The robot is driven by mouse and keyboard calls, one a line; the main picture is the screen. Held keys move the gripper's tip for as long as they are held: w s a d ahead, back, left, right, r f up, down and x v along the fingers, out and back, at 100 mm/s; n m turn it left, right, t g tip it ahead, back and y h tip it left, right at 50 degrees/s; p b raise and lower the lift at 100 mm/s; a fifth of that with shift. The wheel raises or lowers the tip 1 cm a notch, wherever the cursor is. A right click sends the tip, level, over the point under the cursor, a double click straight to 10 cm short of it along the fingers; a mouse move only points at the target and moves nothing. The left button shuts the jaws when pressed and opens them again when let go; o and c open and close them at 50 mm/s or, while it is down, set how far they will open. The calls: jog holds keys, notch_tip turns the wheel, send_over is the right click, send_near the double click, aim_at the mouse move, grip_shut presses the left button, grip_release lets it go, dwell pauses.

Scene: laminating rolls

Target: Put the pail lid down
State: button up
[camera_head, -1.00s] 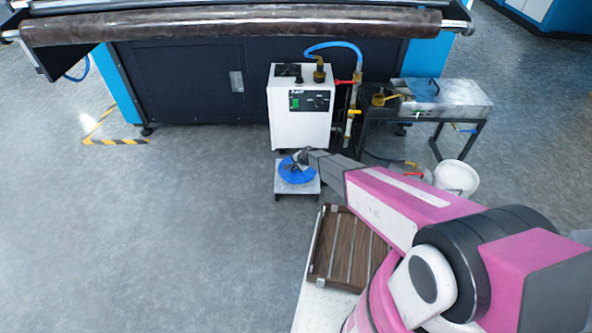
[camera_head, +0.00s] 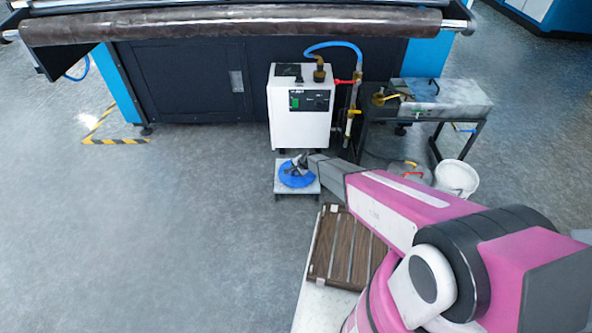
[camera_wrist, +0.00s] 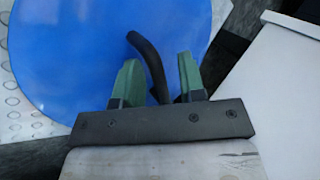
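The pail lid (camera_head: 296,179) is a round blue disc with a dark curved handle. It lies over a low metal stand (camera_head: 282,189) in front of the white machine, and appears to rest on it. In the wrist view the blue lid (camera_wrist: 60,60) fills much of the picture, with the stand's patterned plate (camera_wrist: 14,110) at the left edge. My gripper (camera_wrist: 158,72) has its two green fingers apart on either side of the dark handle (camera_wrist: 148,58), with gaps visible beside it. The white pail (camera_head: 456,177) stands on the floor to the right, partly behind my arm.
The white machine (camera_head: 300,115) with a blue hose stands just behind the stand. A metal bench (camera_head: 445,95) is at the right. A brown slatted rack (camera_head: 340,250) lies in front, beside my arm. The floor at left (camera_head: 150,230) is clear.

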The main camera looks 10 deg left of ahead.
jog(key=s+d+r+n+h, duration=0.1)
jog(key=s+d+r, duration=0.2)
jog(key=d+r, duration=0.55)
jog(key=s+d+r+n+g, duration=0.1)
jog(key=s+d+r, duration=0.2)
jog(key=d+r, duration=0.5)
jog(key=s+d+r+n+h, duration=0.1)
jog(key=s+d+r, duration=0.3)
jog(key=d+r, duration=0.45)
jog(key=s+d+r+n+g+h, duration=0.1)
jog(key=s+d+r+h, duration=0.1)
jog(key=s+d+r, duration=0.5)
jog(key=s+d+r+n+g+h, duration=0.1)
jog(key=s+d+r+n, duration=0.1)
jog(key=s+d+r, duration=0.5)
jog(key=d+r, duration=0.3)
jog(key=d, duration=0.2)
jog(key=shift+d+g+h, duration=0.3)
jog(key=shift+h, duration=0.1)
